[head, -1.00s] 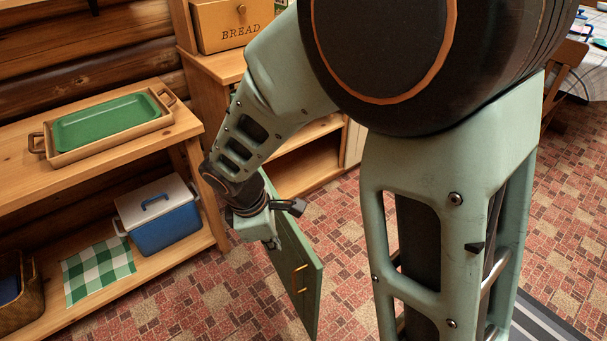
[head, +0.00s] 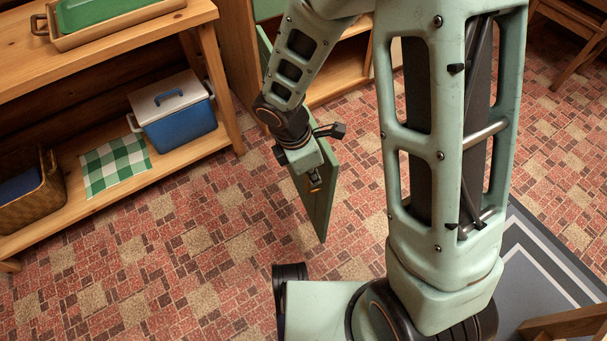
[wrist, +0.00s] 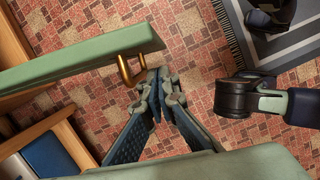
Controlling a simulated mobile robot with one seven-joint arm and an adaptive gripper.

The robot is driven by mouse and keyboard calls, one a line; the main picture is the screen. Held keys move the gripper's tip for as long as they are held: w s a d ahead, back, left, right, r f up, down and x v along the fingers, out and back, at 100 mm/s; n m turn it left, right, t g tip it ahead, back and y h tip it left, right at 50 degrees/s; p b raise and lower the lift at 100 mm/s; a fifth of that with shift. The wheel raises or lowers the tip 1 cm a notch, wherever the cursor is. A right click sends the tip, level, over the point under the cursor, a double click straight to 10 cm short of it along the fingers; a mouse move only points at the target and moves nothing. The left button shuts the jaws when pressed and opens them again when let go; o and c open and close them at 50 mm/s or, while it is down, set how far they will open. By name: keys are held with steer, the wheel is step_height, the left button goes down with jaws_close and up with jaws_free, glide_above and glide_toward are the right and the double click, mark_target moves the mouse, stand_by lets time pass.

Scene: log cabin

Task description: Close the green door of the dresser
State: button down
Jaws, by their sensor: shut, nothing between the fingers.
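The green door (head: 318,207) stands swung open from the wooden dresser (head: 342,75), its panel jutting out over the floor. Part of the dresser's open interior shows behind my arm. In the wrist view the door (wrist: 80,60) crosses the upper left nearly edge-on, with a brass handle (wrist: 126,71) on its near face. My gripper (wrist: 155,82) is shut and empty, its fingertips close beside the handle; I cannot tell whether they touch. In the head view my gripper (head: 314,182) is at the door's handle side, partly hidden by my wrist.
A wooden shelf unit (head: 190,155) stands at left, holding a green tray (head: 95,10), a blue cooler (head: 178,122), a checkered cloth (head: 115,165) and a wicker basket (head: 35,195). A grey rug (head: 535,265) lies at right. The tiled floor before the door is clear.

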steer(key=shift+w+d+r, duration=0.1)
steer(key=shift+w+d, duration=0.1)
steer(key=shift+d, duration=0.35)
steer(key=shift+w+d, duration=0.2)
steer(key=shift+d, duration=0.35)
